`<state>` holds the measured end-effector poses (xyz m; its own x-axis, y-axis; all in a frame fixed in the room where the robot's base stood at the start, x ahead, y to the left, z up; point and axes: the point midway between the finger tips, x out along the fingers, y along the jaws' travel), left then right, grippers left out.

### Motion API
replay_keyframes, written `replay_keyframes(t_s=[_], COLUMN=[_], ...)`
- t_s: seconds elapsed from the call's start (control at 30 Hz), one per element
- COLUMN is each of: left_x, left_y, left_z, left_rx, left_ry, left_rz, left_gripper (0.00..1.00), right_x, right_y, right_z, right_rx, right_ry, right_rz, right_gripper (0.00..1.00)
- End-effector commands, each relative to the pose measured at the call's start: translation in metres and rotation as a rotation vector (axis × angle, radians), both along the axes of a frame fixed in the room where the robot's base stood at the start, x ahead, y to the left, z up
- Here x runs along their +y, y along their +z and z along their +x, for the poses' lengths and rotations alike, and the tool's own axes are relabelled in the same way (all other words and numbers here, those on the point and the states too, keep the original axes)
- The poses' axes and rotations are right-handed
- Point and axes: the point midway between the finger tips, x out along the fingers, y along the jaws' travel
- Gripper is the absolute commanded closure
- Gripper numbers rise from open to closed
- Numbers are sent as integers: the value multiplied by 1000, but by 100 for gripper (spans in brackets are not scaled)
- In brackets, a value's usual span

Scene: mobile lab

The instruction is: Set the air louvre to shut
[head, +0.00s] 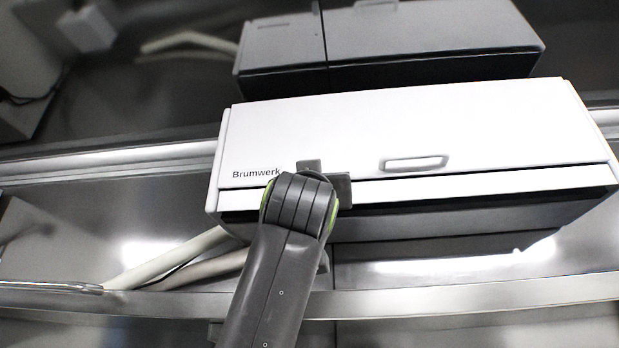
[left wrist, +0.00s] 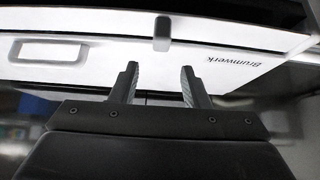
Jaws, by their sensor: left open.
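The white air unit (head: 420,120) marked Brumwerk hangs in the middle of the head view. Its louvre (head: 480,190) is the white strip along the lower front, with a dark slot under it. In the left wrist view the unit is upside down, and a small grey tab (left wrist: 162,32) stands out on the louvre (left wrist: 235,27). My left gripper (left wrist: 158,72) is open and empty. Its two fingers point at the unit, with the tab ahead of the gap between them and apart from them. In the head view my own wrist hides most of the fingers.
A pale oblong recess (head: 415,163) is on the unit's front panel, right of my arm. A dark grey box (head: 420,40) stands behind the unit. Pale hoses (head: 170,262) run below left, and a metal rail (head: 450,300) crosses in front.

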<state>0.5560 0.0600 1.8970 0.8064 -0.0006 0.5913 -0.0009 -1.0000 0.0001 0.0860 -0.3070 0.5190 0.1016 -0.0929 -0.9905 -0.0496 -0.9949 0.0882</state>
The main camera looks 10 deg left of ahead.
Motion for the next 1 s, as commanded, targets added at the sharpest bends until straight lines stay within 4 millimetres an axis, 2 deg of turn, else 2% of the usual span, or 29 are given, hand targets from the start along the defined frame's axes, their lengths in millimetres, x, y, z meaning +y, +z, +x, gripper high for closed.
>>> replay_keyframes(t_s=[0.03, 0.2, 0.4, 0.57, 1.0], left_x=[0, 0, 0, 0, 0], left_y=[-5, -4, -2, 0, 0], left_z=[-14, -52, -79, -87, -87], left_rx=[-4, -3, 0, 2, 2], left_ry=[-1, 0, 0, 0, 0], left_rz=[0, 0, 0, 0, 0], left_gripper=[58, 58, 58, 58, 58], right_x=[0, 0, 0, 0, 0], right_y=[-13, -29, -39, -40, -40], right_z=[0, 0, 0, 0, 0], right_rx=[0, 0, 0, 0, 0], right_ry=[0, 0, 0, 0, 0], right_rz=[0, 0, 0, 0, 0], right_gripper=[100, 100, 100, 100, 100])
